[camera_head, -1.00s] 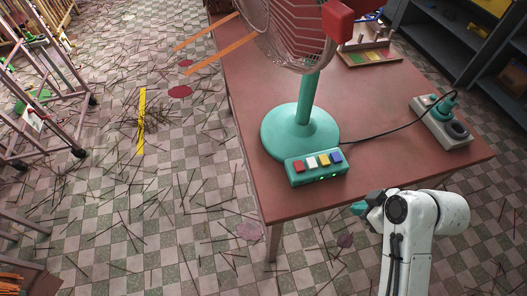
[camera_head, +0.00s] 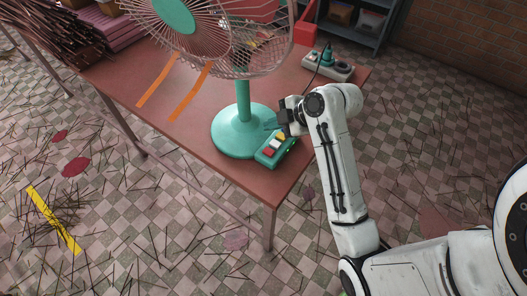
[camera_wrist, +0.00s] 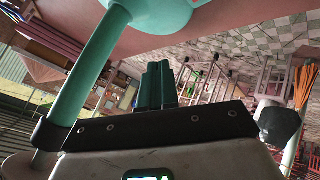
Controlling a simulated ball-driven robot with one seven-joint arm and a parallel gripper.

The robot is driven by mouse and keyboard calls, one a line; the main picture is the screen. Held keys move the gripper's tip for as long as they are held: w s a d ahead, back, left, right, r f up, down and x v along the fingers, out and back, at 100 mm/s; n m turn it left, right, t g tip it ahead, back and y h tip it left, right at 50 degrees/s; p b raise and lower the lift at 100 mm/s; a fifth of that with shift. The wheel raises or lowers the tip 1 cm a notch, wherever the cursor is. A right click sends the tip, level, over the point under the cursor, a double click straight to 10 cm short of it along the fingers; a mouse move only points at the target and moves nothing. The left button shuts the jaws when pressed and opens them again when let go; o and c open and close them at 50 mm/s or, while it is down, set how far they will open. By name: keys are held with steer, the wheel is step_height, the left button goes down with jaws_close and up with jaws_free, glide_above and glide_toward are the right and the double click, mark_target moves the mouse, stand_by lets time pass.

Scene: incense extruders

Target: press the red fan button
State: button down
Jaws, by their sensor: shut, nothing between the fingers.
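The teal fan (camera_head: 243,100) stands on the reddish table (camera_head: 190,138). Its button box (camera_head: 279,157) sits at the front of the round base, near the table edge. The red button (camera_head: 268,151) is at the box's near end, followed by white and yellow buttons; the blue one appears hidden by my gripper. My gripper (camera_head: 271,125) is shut and empty, its teal fingers just beyond the yellow button, apart from the red one. In the wrist view the shut fingers (camera_wrist: 160,84) show beside the fan's column (camera_wrist: 92,65); no button is visible there.
The wire fan cage (camera_head: 268,50) overhangs the table above my gripper. A power strip (camera_head: 328,66) lies at the table's right end, with a cable. Sticks litter the checkered floor.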

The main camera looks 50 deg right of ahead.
mark_target(271, 153)
steer(key=shift+a, duration=0.1)
step_height(271, 153, down, 9)
steer(key=b, duration=0.7)
stand_by(2.0)
steer(key=shift+f+b, duration=0.3)
steer(key=shift+f, duration=0.05)
